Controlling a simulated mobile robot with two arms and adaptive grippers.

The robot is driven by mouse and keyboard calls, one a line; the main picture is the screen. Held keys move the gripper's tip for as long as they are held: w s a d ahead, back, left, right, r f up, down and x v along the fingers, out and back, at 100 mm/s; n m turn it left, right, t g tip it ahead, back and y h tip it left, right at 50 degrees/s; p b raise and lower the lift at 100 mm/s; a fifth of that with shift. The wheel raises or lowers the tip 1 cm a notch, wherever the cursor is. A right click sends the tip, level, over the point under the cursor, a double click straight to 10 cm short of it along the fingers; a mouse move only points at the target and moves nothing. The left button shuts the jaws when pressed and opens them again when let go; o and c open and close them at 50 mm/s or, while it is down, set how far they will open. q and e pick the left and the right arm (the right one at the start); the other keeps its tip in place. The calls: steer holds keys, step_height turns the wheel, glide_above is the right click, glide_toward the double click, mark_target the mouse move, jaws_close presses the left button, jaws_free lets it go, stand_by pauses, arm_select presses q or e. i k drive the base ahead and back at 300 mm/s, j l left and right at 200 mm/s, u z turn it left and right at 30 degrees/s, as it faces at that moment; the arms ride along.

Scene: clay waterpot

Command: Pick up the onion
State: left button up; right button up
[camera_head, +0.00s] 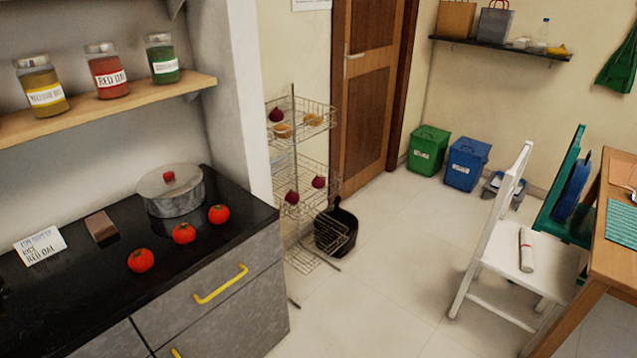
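Three dark red round onions sit in a tiered wire rack (300,165). One onion (277,115) is at the left of the top basket. Another onion (318,182) and a third onion (291,197) are in the middle basket. Two yellowish-tan items, one tan item (313,119) on the right and another tan item (282,130) on the left, share the top basket; they are too small to identify surely. Neither of my grippers is in view.
A black counter (85,285) with a lidded pot (171,192) and three tomatoes (183,234) stands left of the rack. A black bin-like container (336,230) is by the rack's foot. A white chair (515,255) stands right. The floor between is clear.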

mark_target(293, 198)
steer(key=u, duration=0.4)
steer(key=i+l+u, duration=0.2)
steer(key=u, duration=0.15)
steer(key=i+l+u, duration=0.1)
steer(key=l+u, duration=0.25)
steer(key=i+l+u, duration=0.1)
steer(key=l+u, duration=0.25)
steer(key=l, duration=0.15)
steer(key=l+u, duration=0.35)
steer(key=i+l, duration=0.05)
